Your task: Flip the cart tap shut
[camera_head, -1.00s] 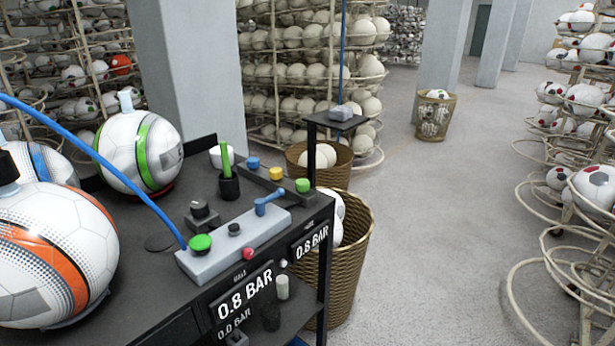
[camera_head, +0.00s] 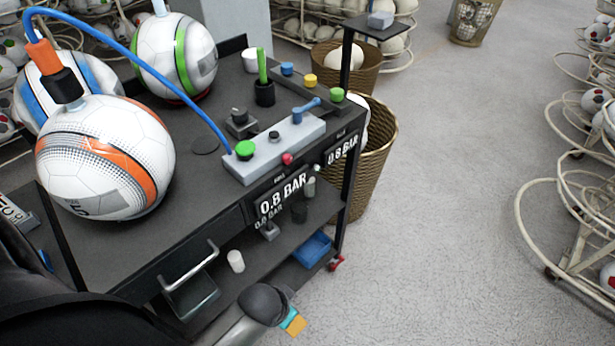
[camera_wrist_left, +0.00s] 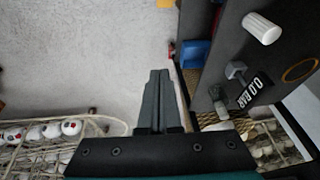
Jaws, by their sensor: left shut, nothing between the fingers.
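The cart tap is a blue lever (camera_head: 306,105) on a grey block (camera_head: 272,150) on the cart top, near its right side. The lever slants up to the right in the head view. A blue hose runs to the block's left end, beside a green knob (camera_head: 245,150). My left gripper (camera_wrist_left: 158,75) is shut and empty in the left wrist view, near the cart's side and above the floor. In the head view, part of my arm shows at the bottom, below and apart from the tap; the fingertips are not clear there. My right gripper is not in view.
Balls, one with an orange band (camera_head: 105,158), stand on the left of the cart top (camera_head: 190,215). A metal handle (camera_head: 188,266) sticks out in front. A wicker basket (camera_head: 372,165) stands against the cart's right side. The floor further right is clear up to wire racks.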

